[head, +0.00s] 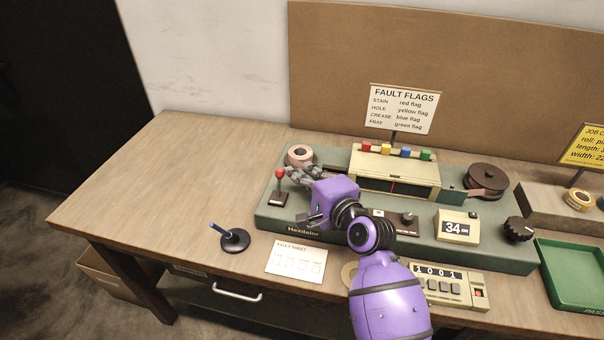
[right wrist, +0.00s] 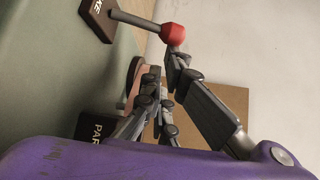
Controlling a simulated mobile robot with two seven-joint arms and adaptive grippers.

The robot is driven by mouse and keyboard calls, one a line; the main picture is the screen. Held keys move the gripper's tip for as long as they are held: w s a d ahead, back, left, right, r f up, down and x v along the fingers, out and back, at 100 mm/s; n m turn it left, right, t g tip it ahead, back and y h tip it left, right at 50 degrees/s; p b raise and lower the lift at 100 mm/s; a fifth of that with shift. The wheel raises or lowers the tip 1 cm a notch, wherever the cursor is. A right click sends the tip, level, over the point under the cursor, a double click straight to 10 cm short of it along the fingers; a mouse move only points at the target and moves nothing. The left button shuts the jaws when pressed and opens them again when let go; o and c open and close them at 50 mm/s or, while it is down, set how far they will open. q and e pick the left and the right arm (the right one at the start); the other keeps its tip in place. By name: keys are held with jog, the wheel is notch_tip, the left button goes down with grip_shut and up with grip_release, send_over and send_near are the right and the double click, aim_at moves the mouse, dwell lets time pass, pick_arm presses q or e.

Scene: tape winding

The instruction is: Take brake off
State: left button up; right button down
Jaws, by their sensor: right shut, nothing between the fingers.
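The brake lever (head: 280,178) has a red ball knob and a dark base, and stands at the left end of the green machine (head: 330,232). In the right wrist view, its red knob (right wrist: 171,34) sits on a grey stem, and the base plate (right wrist: 96,18) shows the letters "KE". My right gripper (head: 294,171) is just right of the knob, shut with nothing between its fingers. In the right wrist view, one fingertip is at or very near the knob; I cannot tell whether they touch. My left gripper is not in view.
A pinkish tape roll (head: 299,153) sits behind the gripper. A cream panel box (head: 394,172) with coloured flags stands to the right. A pen stand (head: 235,240) and a fault sheet (head: 297,261) lie in front. The table's left side is clear.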

jog(key=s+n+t+b, duration=0.1)
jog(key=b, duration=0.1)
jog(key=n+t+b, duration=0.1)
jog(key=b, duration=0.1)
jog(key=shift+s+a+y, duration=0.3)
jog(key=shift+s+y, duration=0.1)
jog(key=shift+s+r+n+t+b, duration=0.2)
jog(key=shift+n+t+b, duration=0.15)
jog(key=shift+n+t, duration=0.15)
jog(key=shift+s+a+r+b, duration=0.15)
jog(key=shift+s+r+b, duration=0.25)
jog(key=shift+b, duration=0.1)
jog(key=shift+s+a+f+n+y, duration=0.1)
jog(key=shift+s+a+n+y, duration=0.05)
jog(key=shift+n+y, duration=0.25)
jog(key=shift+s+r+t, duration=0.1)
jog(key=shift+r+t, duration=0.1)
jog(key=shift+t, duration=0.1)
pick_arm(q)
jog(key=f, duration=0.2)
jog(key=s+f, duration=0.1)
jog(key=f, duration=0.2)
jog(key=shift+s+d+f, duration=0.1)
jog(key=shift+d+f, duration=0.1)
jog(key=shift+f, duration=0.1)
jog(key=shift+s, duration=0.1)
